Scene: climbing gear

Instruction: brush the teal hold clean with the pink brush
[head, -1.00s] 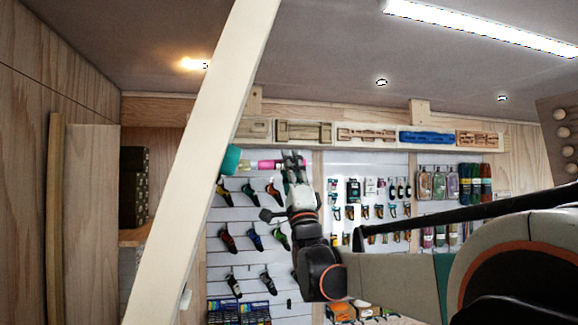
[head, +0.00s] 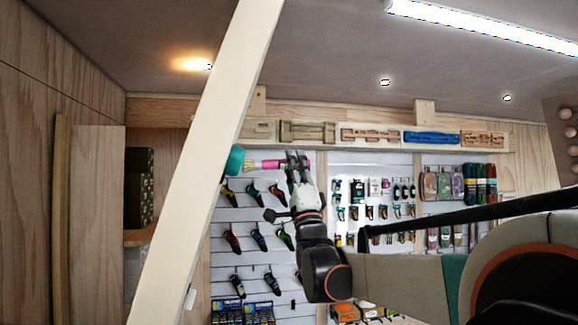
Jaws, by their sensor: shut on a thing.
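The teal hold (head: 234,159) is fixed to the right side of a pale slanted beam, in the upper middle left of the head view. My gripper (head: 294,160) is to the right of it, shut on the pink brush (head: 264,165). The brush lies roughly level and points left, with its far end close to the hold. I cannot tell whether the brush end touches the hold. The fingers hide the right part of the brush.
The pale slanted beam (head: 195,180) crosses the view from top to bottom. Behind, a slatted wall (head: 262,213) carries hanging shoes and small gear, below a shelf of training boards (head: 375,137). A black bar (head: 470,215) crosses at the right.

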